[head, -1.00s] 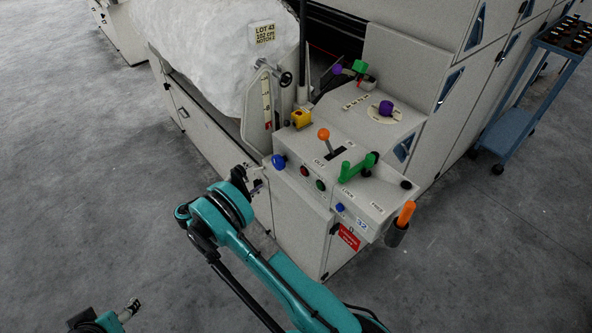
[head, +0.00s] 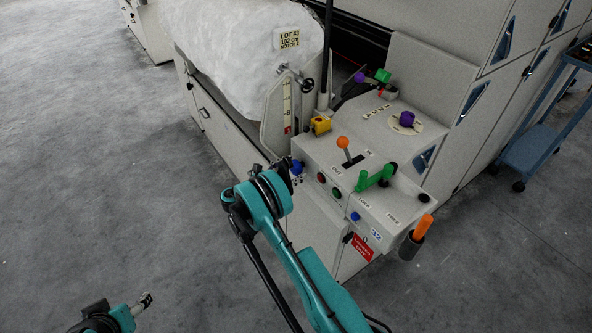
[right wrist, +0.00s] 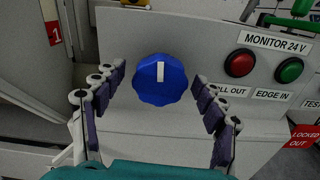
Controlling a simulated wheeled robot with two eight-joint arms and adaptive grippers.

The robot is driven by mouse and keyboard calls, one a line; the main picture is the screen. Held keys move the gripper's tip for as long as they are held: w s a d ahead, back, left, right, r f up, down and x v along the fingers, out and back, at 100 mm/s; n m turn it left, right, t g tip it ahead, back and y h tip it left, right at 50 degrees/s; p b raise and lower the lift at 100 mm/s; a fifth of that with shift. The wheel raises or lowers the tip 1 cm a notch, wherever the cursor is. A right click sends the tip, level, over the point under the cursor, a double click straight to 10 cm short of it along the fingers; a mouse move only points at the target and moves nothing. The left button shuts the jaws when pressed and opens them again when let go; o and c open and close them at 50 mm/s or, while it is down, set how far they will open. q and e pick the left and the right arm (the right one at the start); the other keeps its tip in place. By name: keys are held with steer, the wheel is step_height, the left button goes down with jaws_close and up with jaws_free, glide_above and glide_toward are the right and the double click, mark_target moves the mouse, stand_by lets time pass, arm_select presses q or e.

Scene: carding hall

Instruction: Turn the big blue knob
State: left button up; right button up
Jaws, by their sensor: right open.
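The big blue knob (head: 298,167) is on the left end of the control box's front panel. In the right wrist view the knob (right wrist: 161,85) is a scalloped disc with a white mark pointing straight up. My right gripper (right wrist: 158,77) is open, with one finger on each side of the knob and gaps visible between fingers and knob. In the head view my right gripper (head: 290,170) is at the knob and partly covers it. My left gripper (head: 146,299) is low at the left, far from the panel, too small to read.
Right of the knob are a red button (right wrist: 239,62) and a green button (right wrist: 289,70). An orange-tipped lever (head: 343,143), a green handle (head: 374,178) and a yellow block (head: 320,125) stand on the box. A smaller blue knob (head: 355,216) sits lower right. The floor at left is clear.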

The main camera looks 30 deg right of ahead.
steer(key=shift+d, duration=0.6)
steer(key=shift+c, duration=0.2)
steer(key=c, duration=1.1)
steer(key=shift+m, duration=0.4)
steer(key=m, duration=0.3)
steer(key=shift+m, duration=2)
